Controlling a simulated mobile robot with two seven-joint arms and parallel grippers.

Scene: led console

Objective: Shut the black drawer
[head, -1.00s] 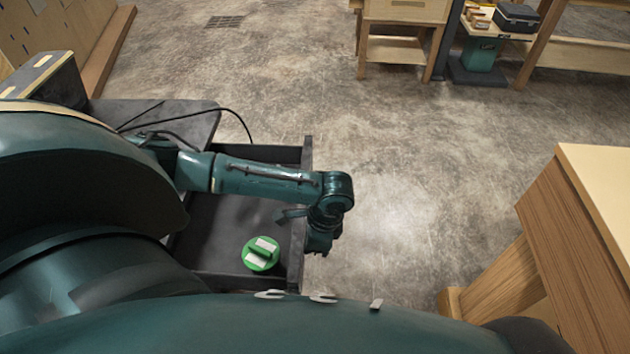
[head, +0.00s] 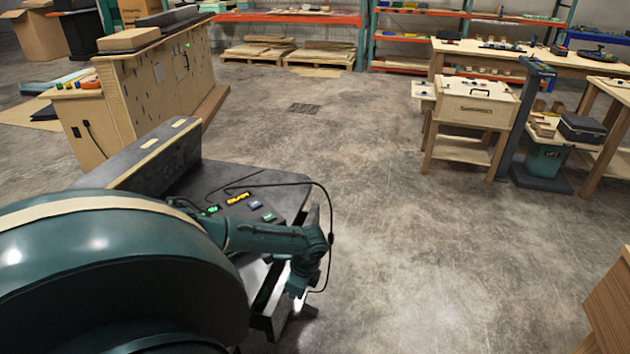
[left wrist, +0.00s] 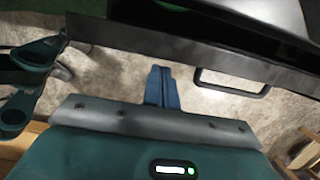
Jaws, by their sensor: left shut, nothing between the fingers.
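The black drawer (head: 264,322) stands partly open under the dark desk top; a narrow strip of its inside shows beside my arm. My left gripper (head: 298,292) hangs at the outer side of the drawer front, fingers down. In the left wrist view its blue fingers (left wrist: 161,72) are shut and empty, pointing at the dark drawer front (left wrist: 190,48), with the handle (left wrist: 232,90) to their right. I cannot tell whether the fingertips touch the front. My arm hides part of the drawer. My right gripper is not in view.
Open concrete floor lies to the right. A wooden cabinet (head: 612,305) stands at the right edge.

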